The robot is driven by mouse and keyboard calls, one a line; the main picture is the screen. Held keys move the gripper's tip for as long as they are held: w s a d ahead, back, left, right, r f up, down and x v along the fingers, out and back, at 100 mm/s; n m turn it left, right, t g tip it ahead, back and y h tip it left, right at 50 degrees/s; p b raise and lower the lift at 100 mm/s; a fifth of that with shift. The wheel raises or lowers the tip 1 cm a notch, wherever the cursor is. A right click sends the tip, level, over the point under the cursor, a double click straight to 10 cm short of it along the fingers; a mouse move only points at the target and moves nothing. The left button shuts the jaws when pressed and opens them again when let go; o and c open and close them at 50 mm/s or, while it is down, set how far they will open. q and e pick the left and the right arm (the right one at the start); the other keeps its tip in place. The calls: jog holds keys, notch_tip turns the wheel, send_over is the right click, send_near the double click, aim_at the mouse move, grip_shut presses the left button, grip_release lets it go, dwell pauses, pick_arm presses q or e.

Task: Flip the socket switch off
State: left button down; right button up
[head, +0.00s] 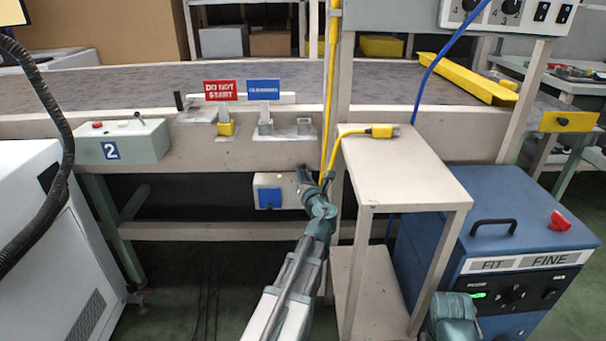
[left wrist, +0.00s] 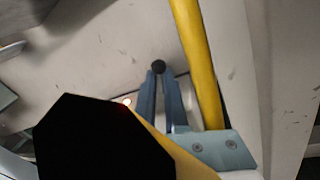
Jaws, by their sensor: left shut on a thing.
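The pale socket box (head: 289,181) with a blue cover (head: 270,197) is on the conveyor frame, low in the middle of the head view. My left gripper (head: 304,174) is at the box's upper right. In the left wrist view the gripper's two fingers (left wrist: 158,78) are close together on a dark round knob (left wrist: 158,66), which looks like the socket switch. A small light (left wrist: 127,101) glows reddish left of the fingers. The black shape in the foreground hides much of the box. My right gripper is not in view; only part of my right arm shows at lower right.
A yellow cable (head: 334,60) hangs just right of the gripper. A yellow plug (head: 382,131) lies on the white side table (head: 405,175). A grey-green control box (head: 122,142) and red (head: 220,90) and blue (head: 263,89) signs stand along the conveyor edge. A blue machine (head: 500,235) is at right.

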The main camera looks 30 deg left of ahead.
pick_arm(q)
jog(key=shift+r, duration=0.1)
jog(key=shift+s+a+r+n+p, duration=0.1)
jog(key=shift+n+p, duration=0.25)
jog(key=shift+n, duration=0.15)
jog(key=shift+s+a+r+n+p, duration=0.1)
jog(key=shift+n+p, duration=0.2)
jog(key=shift+n, duration=0.2)
jog(key=shift+a+n+g+h+p, duration=0.25)
jog(key=shift+n+h+p, duration=0.3)
jog(key=shift+n, duration=0.55)
jog(key=n, duration=0.2)
jog(key=n+h+p, duration=0.1)
jog(key=n, duration=0.1)
jog(key=shift+s+a+f, duration=0.1)
jog(key=shift+s+a, duration=0.2)
jog(key=shift+a, duration=0.05)
jog(key=c, duration=1.2)
grip_release()
jog(key=shift+c, duration=0.2)
jog(key=shift+s, duration=0.1)
